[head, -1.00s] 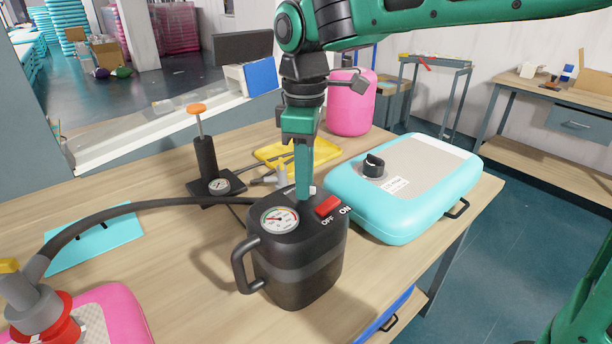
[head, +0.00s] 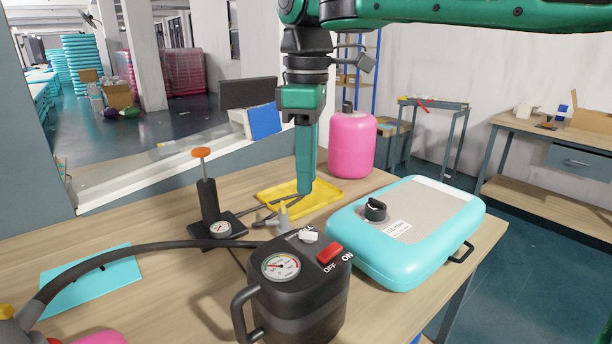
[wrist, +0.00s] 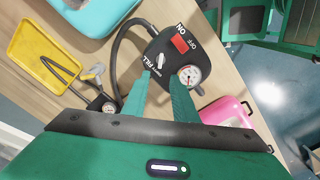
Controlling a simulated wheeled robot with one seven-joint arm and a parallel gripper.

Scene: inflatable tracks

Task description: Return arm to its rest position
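My gripper (head: 305,190) points straight down from my green arm, above and behind the black electric pump (head: 300,305) in the head view. In the wrist view the two fingers of my gripper (wrist: 160,92) are apart with nothing between them. The pump also shows beyond the fingertips in the wrist view (wrist: 210,52). Its top bears a red ON/OFF switch (head: 330,252), a white knob (head: 308,236) and a round gauge (head: 281,266). The fingers touch nothing that I can see.
A cyan inflatable (head: 362,245) with a black valve lies right on the table. A hand pump (head: 208,205), yellow tray (head: 330,194) and pink cylinder (head: 352,146) stand behind. A grey hose (head: 150,246) runs left from the pump. Bare tabletop (head: 180,295) shows left of the pump.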

